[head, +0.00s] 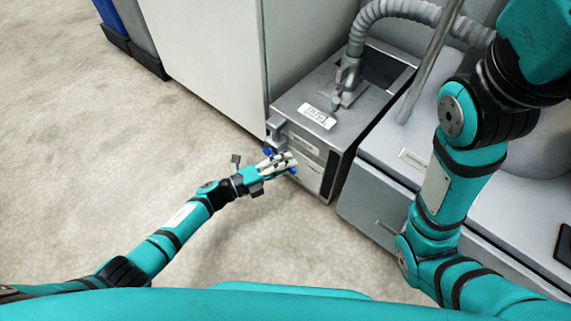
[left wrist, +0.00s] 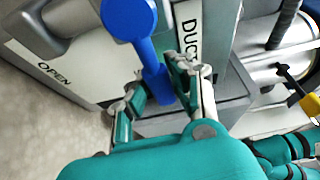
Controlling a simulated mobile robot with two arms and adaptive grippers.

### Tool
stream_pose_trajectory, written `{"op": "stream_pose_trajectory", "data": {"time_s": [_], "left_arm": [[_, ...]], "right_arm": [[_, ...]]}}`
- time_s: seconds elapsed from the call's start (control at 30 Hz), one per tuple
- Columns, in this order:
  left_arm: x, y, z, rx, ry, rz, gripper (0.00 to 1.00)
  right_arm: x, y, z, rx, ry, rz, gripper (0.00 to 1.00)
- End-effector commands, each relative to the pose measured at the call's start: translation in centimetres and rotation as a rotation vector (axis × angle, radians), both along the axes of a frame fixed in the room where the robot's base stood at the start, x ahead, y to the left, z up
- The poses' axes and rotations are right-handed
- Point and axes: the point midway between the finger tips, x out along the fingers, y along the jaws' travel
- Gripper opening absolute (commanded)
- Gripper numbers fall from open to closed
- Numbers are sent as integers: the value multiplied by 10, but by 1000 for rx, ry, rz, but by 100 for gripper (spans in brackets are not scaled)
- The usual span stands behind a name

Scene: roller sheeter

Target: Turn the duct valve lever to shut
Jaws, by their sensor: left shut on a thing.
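The duct valve lever is blue. In the left wrist view the lever (left wrist: 145,50) has a round hub at the top and a handle running down between my fingers. The word OPEN is printed on the pale plate (left wrist: 85,70) left of the lever, and a label starting DUC (left wrist: 187,22) is right of it. In the head view my left gripper (head: 280,162) is at the front of the grey duct box (head: 318,95), with bits of blue showing by its fingers. In the wrist view my left gripper (left wrist: 163,85) is shut on the lever's handle. My right gripper is out of view.
A ribbed grey hose (head: 400,10) joins the top of the duct box. A pale cabinet (head: 205,45) stands left of it and a grey drawer unit (head: 375,195) right. The speckled floor (head: 90,150) at left is clear.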

Motion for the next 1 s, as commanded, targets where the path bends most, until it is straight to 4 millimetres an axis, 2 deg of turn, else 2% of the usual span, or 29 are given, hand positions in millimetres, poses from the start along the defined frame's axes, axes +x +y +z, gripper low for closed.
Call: {"op": "stream_pose_trajectory", "data": {"time_s": [0.23, 0.27, 0.43, 0.77, 0.87, 1.0], "left_arm": [[-1, -1, 2, -2, -5, -4, 0], [-1, -1, 2, -2, -5, -4, 23], [0, 0, 1, -1, -3, -2, 45], [-2, 4, 0, 2, -1, 0, 45], [-8, 13, 0, 2, -2, 0, 45], [-22, 38, -1, 4, 0, 2, 45]], "right_arm": [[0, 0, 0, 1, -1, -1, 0], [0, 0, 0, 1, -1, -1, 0], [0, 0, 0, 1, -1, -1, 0], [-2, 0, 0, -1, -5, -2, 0], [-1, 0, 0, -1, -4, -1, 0], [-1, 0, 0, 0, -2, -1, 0]]}}
